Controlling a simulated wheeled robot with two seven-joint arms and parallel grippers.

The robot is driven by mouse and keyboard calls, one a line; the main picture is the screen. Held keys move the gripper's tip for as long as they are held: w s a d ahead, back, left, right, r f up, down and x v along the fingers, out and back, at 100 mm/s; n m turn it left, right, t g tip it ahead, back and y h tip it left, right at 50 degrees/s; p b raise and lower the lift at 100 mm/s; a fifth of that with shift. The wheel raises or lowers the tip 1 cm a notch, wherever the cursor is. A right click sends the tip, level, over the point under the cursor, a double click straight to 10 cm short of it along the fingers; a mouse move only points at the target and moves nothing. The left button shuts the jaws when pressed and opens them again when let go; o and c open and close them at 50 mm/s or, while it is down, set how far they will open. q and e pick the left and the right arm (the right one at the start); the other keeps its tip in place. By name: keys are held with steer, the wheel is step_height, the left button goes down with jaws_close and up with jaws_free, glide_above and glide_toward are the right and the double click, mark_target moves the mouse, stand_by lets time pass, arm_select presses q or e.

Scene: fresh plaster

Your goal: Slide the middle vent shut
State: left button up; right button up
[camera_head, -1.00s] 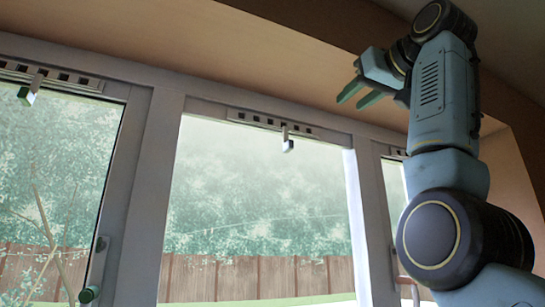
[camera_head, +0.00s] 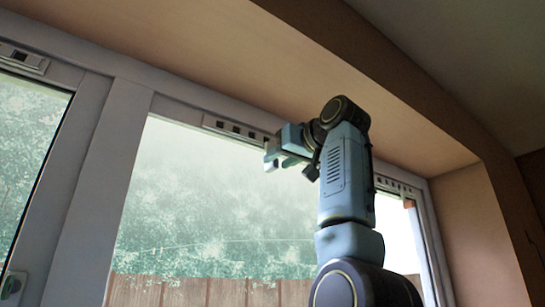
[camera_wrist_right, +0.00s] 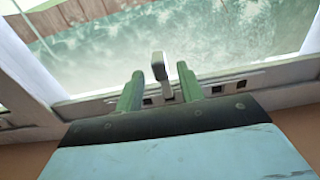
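The middle vent (camera_head: 235,130) is a pale slotted strip along the top of the middle window frame. Dark openings show in it, also in the right wrist view (camera_wrist_right: 237,86). Its slider tab (camera_wrist_right: 158,67) stands between the two green fingers of my right gripper (camera_wrist_right: 160,78), which is open with gaps visible on both sides of the tab. In the head view my right gripper (camera_head: 274,154) is at the right part of this vent and hides the tab there. My left gripper is not in view.
Another vent (camera_head: 24,58) is above the left window, and a third (camera_head: 394,187) is above the right window, partly behind my arm. The ceiling of the window recess (camera_head: 215,60) runs close above the frame, and its side wall (camera_head: 478,230) stands at the right.

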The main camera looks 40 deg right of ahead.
mark_target(276, 161)
steer(key=shift+w+d+r+p, duration=0.1)
steer(key=shift+w+p, duration=0.25)
steer(key=shift+w, duration=1.3)
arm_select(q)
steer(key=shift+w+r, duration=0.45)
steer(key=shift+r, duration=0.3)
arm_select(e)
jaws_close()
